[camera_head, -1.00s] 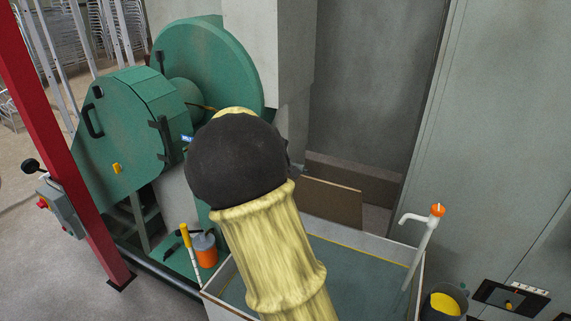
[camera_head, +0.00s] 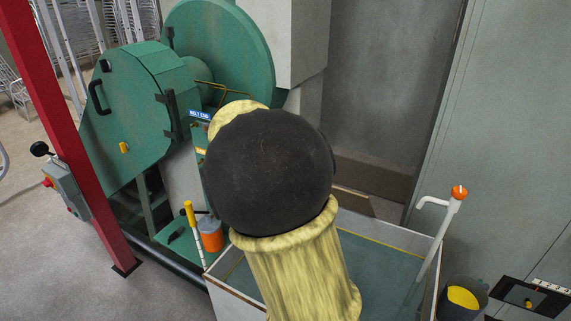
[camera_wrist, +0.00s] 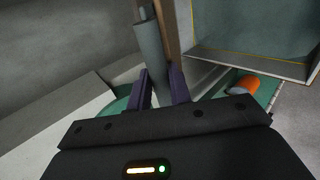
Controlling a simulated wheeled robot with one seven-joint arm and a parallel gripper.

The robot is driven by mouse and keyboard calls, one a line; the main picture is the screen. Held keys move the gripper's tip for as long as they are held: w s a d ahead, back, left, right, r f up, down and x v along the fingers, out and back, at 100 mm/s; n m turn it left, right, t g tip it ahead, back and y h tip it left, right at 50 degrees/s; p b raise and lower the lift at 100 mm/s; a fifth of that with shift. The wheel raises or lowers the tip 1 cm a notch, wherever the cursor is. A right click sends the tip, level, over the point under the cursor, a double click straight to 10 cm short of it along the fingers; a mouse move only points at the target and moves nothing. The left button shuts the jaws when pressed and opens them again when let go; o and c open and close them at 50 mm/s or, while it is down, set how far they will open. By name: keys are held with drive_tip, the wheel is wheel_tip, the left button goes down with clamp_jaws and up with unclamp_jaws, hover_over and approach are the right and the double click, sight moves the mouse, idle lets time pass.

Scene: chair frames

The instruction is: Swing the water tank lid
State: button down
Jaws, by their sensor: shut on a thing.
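The water tank (camera_head: 405,237) is an open box with pale walls, a yellow line inside its rim and a dark green inside. It also shows at the upper right of the wrist view (camera_wrist: 235,65). The lid looks like a brown board (camera_head: 372,204), upright at the tank's back edge and mostly hidden by my arm. In the wrist view it is a narrow brown strip (camera_wrist: 171,30) beside a grey cylinder (camera_wrist: 149,48). My gripper (camera_wrist: 160,72) has its purple fingers closed around a part at the cylinder's lower end. My arm hides the gripper in the head view.
A green machine (camera_head: 140,120) with a large round guard stands at the left, beyond a red post (camera_head: 70,140). An orange container (camera_head: 211,235) sits left of the tank. A white pipe with an orange cap (camera_head: 441,235) and a dark bucket (camera_head: 462,297) are at the right.

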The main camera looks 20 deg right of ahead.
drive_tip(key=shift+s+a+f, duration=0.15)
drive_tip(key=shift+a+f, duration=0.05)
drive_tip(key=s+a+f+b, duration=0.5)
drive_tip(key=a+f+b, duration=0.2)
drive_tip(key=f+b, duration=0.4)
drive_tip(key=shift+s+b, duration=0.25)
drive_tip(key=shift+b, duration=0.45)
drive_tip(key=shift+a+r, duration=0.1)
idle(0.3)
